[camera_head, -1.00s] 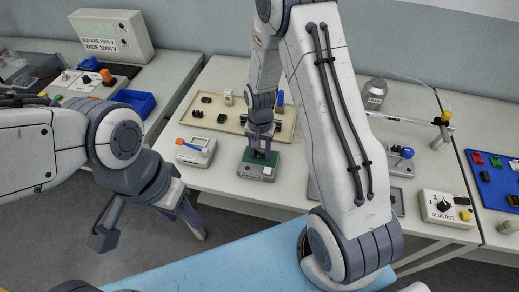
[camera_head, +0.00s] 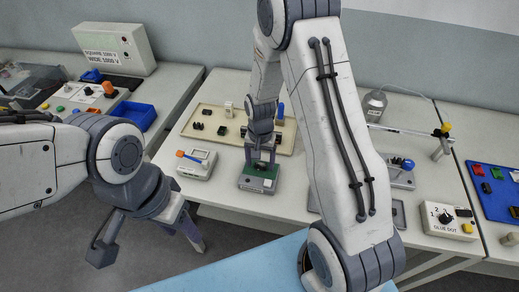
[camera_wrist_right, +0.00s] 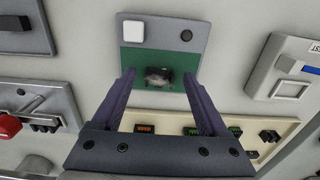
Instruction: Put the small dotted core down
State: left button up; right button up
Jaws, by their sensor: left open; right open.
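The core, a small dark piece with a greyish top (camera_wrist_right: 158,76), sits on the green pad (camera_wrist_right: 140,72) of a grey fixture (camera_wrist_right: 165,30). Its dots are too small to make out. My right gripper (camera_wrist_right: 158,84) is open, with one finger on each side of the core and a gap to both. In the head view my right gripper (camera_head: 262,152) is right over the fixture (camera_head: 258,184), and the core cannot be told apart there. My left gripper (camera_head: 182,224) hangs in front of the table, left of the fixture, open and away from the core.
A white tester with an orange-and-blue lever (camera_head: 196,164) stands left of the fixture. A beige tray (camera_head: 208,114) with several small parts lies behind. A glue dot box (camera_head: 447,220) and a blue tray (camera_head: 488,205) are at the right. A blue bin (camera_head: 136,114) is at the left.

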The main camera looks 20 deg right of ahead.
aim_at(260, 170)
notch_tip(260, 170, up, 10)
jog(key=r+b, duration=0.1)
jog(key=b, duration=0.1)
pick_arm(q)
jog(key=shift+f, duration=0.85)
pick_arm(e)
jog(key=s+a+r+n, duration=0.2)
jog(key=s+a+n, duration=0.2)
jog(key=s, duration=0.3)
jog(key=s+a+r+n, duration=0.3)
jog(key=s+a+n, duration=0.2)
jog(key=s, duration=0.3)
jog(key=s+a+r+n+y, duration=0.1)
jog(key=s+a+r+n, duration=0.1)
jog(key=s+a+n, duration=0.3)
jog(key=s, duration=0.3)
jog(key=shift+s+r, duration=0.15)
jog(key=shift+r, duration=0.15)
